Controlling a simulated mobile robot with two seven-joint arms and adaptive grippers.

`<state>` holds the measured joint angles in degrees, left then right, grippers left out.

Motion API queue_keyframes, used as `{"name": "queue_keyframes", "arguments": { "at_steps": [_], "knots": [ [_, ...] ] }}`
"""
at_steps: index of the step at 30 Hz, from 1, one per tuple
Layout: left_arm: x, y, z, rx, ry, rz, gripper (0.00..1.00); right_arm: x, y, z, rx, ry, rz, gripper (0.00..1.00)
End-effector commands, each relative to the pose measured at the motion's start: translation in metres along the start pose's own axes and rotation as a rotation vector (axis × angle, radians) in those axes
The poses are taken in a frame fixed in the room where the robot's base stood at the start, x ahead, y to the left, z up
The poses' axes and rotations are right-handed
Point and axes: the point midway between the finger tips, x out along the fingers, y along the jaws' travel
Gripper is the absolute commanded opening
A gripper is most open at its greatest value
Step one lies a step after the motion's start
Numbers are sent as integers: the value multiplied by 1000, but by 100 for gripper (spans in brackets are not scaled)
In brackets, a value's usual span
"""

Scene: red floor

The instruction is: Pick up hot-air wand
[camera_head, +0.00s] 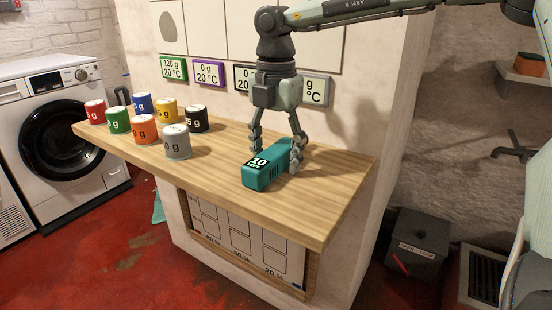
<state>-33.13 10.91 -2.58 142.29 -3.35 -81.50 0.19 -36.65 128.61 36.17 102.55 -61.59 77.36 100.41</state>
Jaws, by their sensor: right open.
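A teal box-shaped device with a small dark display, which looks like the hot-air wand (262,177), lies on the wooden shelf near its right part. My right gripper (273,156) comes down from above, with its fingers spread on either side of the device. The right finger is close to the device's far right end; I cannot tell whether it touches. The gripper is open. My left gripper is not in view.
Several coloured weights stand on the left of the wooden shelf (330,190), the grey one (177,145) nearest the device. Small framed displays (208,73) hang on the wall behind. The shelf's right end is clear. A washing machine (62,120) stands at left.

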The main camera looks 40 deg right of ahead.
Motion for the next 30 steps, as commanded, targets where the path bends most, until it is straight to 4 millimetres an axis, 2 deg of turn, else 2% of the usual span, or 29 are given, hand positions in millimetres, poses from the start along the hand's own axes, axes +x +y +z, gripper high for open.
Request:
{"name": "queue_keyframes", "arguments": {
  "at_steps": [2,14,23,26,30],
  "knots": [
    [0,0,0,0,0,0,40,0,0,0,0,0,0,62],
    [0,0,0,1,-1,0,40,-1,0,0,0,0,0,12],
    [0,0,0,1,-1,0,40,-4,0,0,0,-2,2,12],
    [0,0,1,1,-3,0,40,-10,1,0,0,-3,3,12],
    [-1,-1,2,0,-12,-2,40,-29,2,0,1,-5,5,12]
  ]
}}
